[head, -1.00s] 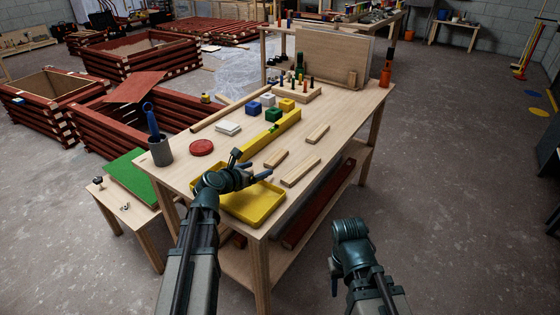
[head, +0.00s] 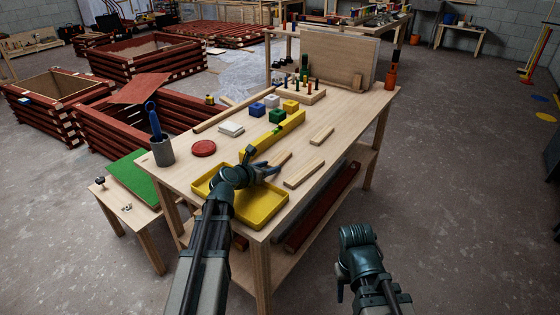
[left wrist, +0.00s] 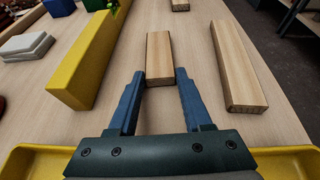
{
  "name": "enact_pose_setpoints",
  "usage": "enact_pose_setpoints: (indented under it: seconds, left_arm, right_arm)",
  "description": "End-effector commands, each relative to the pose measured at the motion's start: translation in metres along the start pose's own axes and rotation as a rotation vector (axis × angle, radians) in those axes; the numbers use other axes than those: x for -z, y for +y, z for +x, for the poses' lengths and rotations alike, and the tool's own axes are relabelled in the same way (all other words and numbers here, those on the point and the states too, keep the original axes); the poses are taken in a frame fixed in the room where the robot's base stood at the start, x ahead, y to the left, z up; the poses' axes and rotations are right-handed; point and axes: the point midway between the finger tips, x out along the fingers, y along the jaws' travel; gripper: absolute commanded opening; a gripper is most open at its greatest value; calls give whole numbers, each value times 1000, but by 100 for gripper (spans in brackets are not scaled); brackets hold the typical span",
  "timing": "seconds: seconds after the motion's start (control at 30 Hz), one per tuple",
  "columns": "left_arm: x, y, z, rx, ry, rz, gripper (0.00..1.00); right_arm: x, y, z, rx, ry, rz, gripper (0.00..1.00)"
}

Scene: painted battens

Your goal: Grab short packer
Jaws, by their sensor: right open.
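A short wooden packer (head: 282,158) lies on the workbench, partly hidden by my left gripper in the head view. In the left wrist view, this short packer (left wrist: 159,52) points away from me, its near end between the two fingertips. My left gripper (head: 268,170) is open; its fingers (left wrist: 160,80) stand either side of that end with narrow gaps, and I cannot tell their height. A longer packer (head: 303,174) lies to the right, also in the wrist view (left wrist: 237,65). Another packer (head: 321,136) lies farther back. My right gripper (head: 340,291) is open, away from the bench.
A yellow tray (head: 265,214) sits under my left wrist. A yellow batten (head: 285,128) lies left of the packers. Blue (head: 257,110), green (head: 276,115) and yellow (head: 290,106) blocks stand behind. Bare bench lies around the packers.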

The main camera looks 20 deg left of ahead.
Motion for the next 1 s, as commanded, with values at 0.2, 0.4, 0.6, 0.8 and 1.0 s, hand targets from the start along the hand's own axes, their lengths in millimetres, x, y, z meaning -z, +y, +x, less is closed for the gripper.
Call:
enact_pose_setpoints:
  seconds: [0.2, 0.4, 0.6, 0.8, 1.0]
  left_arm:
    - [0, 0, 0, 0, 0, 0, 0]
    - [0, 0, 0, 0, 0, 0, 0]
    - [-5, 0, -2, 0, 0, 0, 0]
    - [-22, 0, -9, 0, 0, 0, 0]
    - [-49, 0, -20, 0, 0, 0, 0]
  right_arm:
    - [0, 0, 0, 0, 0, 0, 50]
    - [0, 0, 0, 0, 0, 0, 50]
    - [0, 0, -5, 0, 0, 0, 50]
    - [-1, 2, -23, 0, 0, 0, 50]
    - [-3, 5, -53, 0, 0, 0, 50]
